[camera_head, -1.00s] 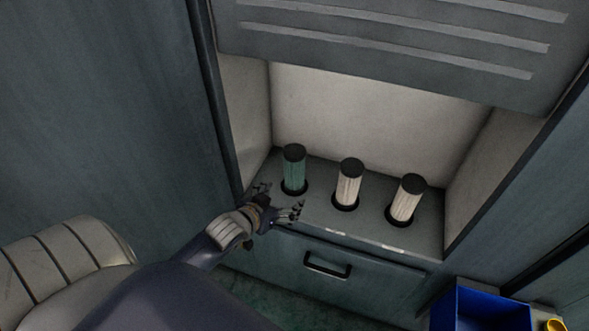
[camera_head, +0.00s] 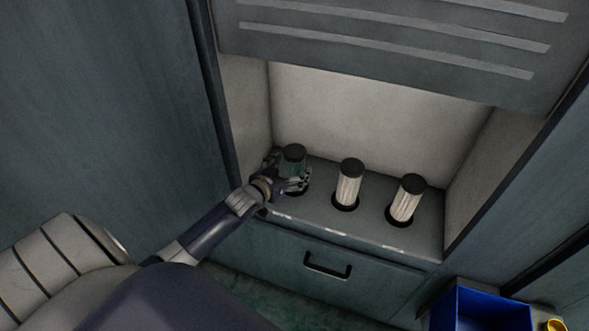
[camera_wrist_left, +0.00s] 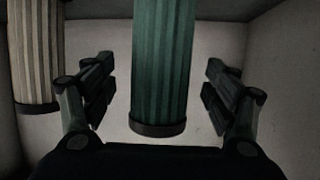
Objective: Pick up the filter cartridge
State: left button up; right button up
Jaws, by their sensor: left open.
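Three filter cartridges with black caps stand in black rings on the shelf (camera_head: 375,228) of the cabinet recess. The left one is a green cartridge (camera_head: 293,160); the middle cartridge (camera_head: 349,184) and the right cartridge (camera_head: 407,200) are white. My left gripper (camera_head: 292,181) is at the green cartridge, its fingers open on either side of it. In the left wrist view the green cartridge (camera_wrist_left: 163,65) stands between the two open fingers, with a gap on each side. A white cartridge (camera_wrist_left: 37,55) shows at the left edge there. My right gripper is not seen.
A raised louvred door panel (camera_head: 400,50) hangs above the recess. A drawer with a dark handle (camera_head: 328,265) lies below the shelf. A blue bin (camera_head: 485,310) and a yellow object (camera_head: 556,325) are at the lower right.

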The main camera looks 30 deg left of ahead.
aim_at(295, 158)
pick_arm(q)
jog(key=shift+x, duration=1.5)
jog(key=c, duration=1.4)
jog(key=shift+r, duration=0.1)
jog(key=shift+r, duration=0.45)
notch_tip(295, 158, up, 2)
jog(key=shift+r, duration=0.15)
jog(key=s+d, duration=0.3)
jog(key=s, duration=0.1)
jog(key=s+d+r, duration=0.1)
jog(key=s+d, duration=0.2)
jog(key=s, duration=0.1)
jog(key=s+d, duration=0.3)
jog(key=s, duration=0.2)
jog(key=shift+d+r+b, duration=0.2)
jog(key=shift+r+b, duration=0.1)
jog(key=shift+r, duration=0.1)
